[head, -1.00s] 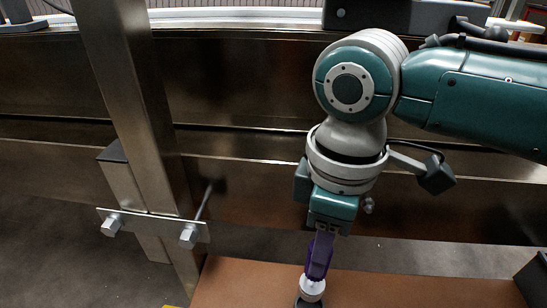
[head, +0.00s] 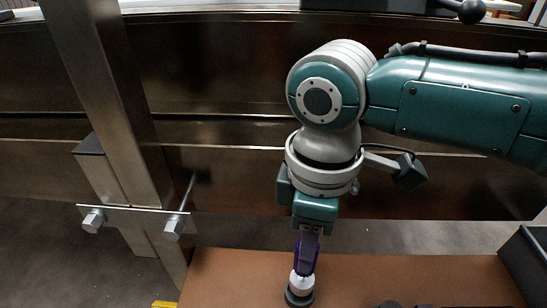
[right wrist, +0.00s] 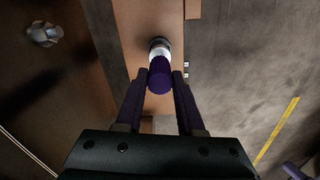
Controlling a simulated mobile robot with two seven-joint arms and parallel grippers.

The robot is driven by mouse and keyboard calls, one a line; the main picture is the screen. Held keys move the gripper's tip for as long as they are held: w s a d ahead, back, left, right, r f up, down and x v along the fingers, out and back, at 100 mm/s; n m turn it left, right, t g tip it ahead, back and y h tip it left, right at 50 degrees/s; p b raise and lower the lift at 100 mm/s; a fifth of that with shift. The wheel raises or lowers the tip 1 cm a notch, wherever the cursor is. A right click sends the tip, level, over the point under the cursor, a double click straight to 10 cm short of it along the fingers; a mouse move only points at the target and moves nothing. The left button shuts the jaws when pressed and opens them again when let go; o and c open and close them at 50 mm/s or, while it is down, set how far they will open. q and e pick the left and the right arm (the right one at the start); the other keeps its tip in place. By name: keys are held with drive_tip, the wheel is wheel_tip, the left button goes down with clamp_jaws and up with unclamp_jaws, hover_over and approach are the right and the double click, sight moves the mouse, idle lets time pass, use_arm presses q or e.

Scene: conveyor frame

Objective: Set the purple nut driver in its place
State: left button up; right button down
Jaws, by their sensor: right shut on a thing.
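My right gripper (head: 306,242) points down and is shut on the purple nut driver (head: 305,258) by its handle. In the right wrist view the driver's purple end (right wrist: 159,76) sits between the two fingers. A white cylindrical part (head: 302,285) shows below the handle, and a dark ring (head: 299,299) below that, over the brown board. The driver stands nearly upright. I cannot tell whether the ring is part of the driver or a holder around its lower end. The tip is hidden. My left gripper is not in view.
The brown board (head: 400,275) is mostly clear right of the driver. A dark box (head: 526,262) stands at its right end. A metal post (head: 110,100) with a bolted bracket (head: 135,222) rises on the left. The conveyor's metal side (head: 220,90) runs behind.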

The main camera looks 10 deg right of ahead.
drive_tip(key=shift+f, duration=0.55)
drive_tip(key=shift+r, duration=0.1)
idle(0.3)
drive_tip(key=shift+p, duration=0.45)
drive_tip(key=shift+f, duration=0.3)
